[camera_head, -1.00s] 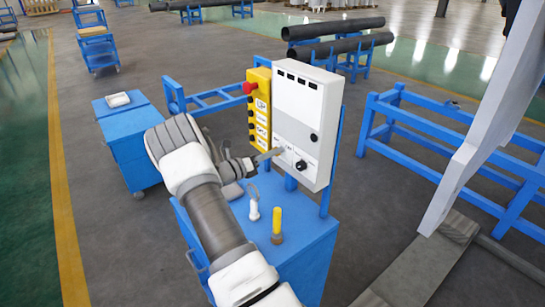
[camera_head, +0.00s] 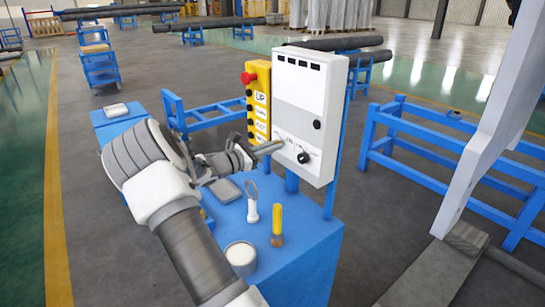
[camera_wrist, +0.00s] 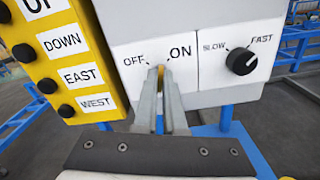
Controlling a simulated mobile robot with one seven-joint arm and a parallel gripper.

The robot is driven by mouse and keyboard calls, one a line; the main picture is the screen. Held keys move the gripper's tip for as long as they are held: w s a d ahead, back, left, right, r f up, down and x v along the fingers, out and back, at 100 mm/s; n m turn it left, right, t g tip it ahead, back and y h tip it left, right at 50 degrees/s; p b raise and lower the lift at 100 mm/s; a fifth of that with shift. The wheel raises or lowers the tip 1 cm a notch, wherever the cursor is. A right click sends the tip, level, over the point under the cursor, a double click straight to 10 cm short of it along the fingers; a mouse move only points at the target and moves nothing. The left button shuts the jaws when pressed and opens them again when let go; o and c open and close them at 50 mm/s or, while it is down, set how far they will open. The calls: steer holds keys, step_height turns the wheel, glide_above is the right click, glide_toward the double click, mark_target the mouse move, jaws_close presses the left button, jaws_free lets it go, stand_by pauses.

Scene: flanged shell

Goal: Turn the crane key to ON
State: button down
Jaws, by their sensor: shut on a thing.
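The crane key (camera_wrist: 161,70) shows as a thin brass-coloured sliver between my fingertips, at the switch on the white control box (camera_head: 296,95). The OFF label (camera_wrist: 134,60) is at its upper left and the ON label (camera_wrist: 181,52) at its upper right. My gripper (camera_wrist: 161,88) is shut on the key, with its fingers pointing at the panel. In the head view my gripper (camera_head: 272,148) reaches the lower left of the box. The fingers hide most of the key, and I cannot tell its exact angle.
A black SLOW/FAST knob (camera_wrist: 242,61) is to the right of the key. A yellow button pendant (camera_head: 258,100) hangs at the left of the box. Below, a blue cabinet (camera_head: 300,245) bears a white tub (camera_head: 241,255), a yellow-handled tool (camera_head: 277,222) and a white-handled one (camera_head: 252,208).

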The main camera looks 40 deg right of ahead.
steer(key=shift+f+m+b, duration=0.1)
steer(key=shift+m+b, duration=2.7)
steer(key=shift+b, duration=0.2)
steer(key=c, duration=1)
jaws_free()
steer(key=w+a, duration=0.2)
steer(key=a, duration=1.5)
steer(key=shift+a+p, duration=0.2)
steer(key=shift+p, duration=0.15)
steer(key=shift+s, duration=0.15)
